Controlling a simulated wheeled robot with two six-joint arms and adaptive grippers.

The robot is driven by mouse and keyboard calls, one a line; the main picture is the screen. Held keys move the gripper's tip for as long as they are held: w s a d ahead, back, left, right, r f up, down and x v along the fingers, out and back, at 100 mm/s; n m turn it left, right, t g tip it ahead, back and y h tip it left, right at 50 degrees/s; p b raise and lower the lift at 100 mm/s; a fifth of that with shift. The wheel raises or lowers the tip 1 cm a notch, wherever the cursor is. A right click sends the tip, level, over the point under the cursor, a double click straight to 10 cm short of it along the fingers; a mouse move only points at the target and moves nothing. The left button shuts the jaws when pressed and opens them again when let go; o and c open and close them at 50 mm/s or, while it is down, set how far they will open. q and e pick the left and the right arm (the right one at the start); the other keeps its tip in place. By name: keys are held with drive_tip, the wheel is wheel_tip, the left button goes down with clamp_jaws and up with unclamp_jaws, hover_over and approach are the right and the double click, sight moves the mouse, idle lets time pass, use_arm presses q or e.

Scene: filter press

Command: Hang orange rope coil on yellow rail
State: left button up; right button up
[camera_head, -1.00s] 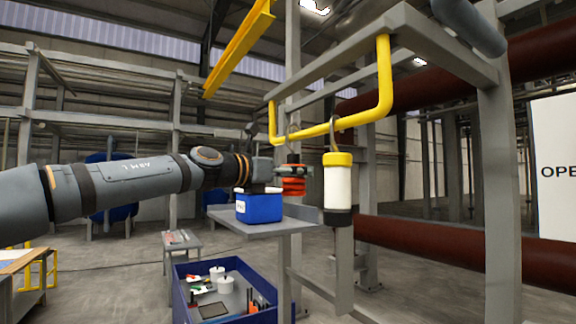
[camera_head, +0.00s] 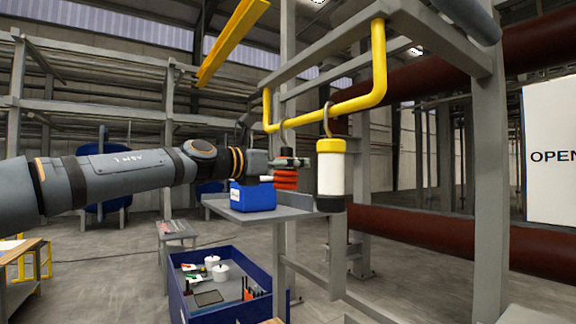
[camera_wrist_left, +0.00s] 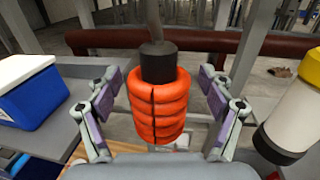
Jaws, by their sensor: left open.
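The orange rope coil (camera_head: 286,178) has a dark top and a grey hook that rises to the yellow rail (camera_head: 340,106). In the head view the hook top meets the rail near its left end; exact seating is hard to tell. The coil also fills the middle of the left wrist view (camera_wrist_left: 157,105), upright. My left gripper (camera_head: 284,168) reaches it from the left. In the left wrist view its open fingers (camera_wrist_left: 160,110) stand on either side of the coil with gaps between. My right gripper is not in view.
A white canister (camera_head: 331,175) with a yellow cap hangs on the rail just right of the coil. A blue box (camera_head: 253,197) with a white lid stands on a grey shelf (camera_head: 262,214) below my left arm. A blue bin (camera_head: 178,297) stands on the floor.

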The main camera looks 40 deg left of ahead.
use_arm(q)
drive_tip(key=v, duration=1.2)
idle(0.5)
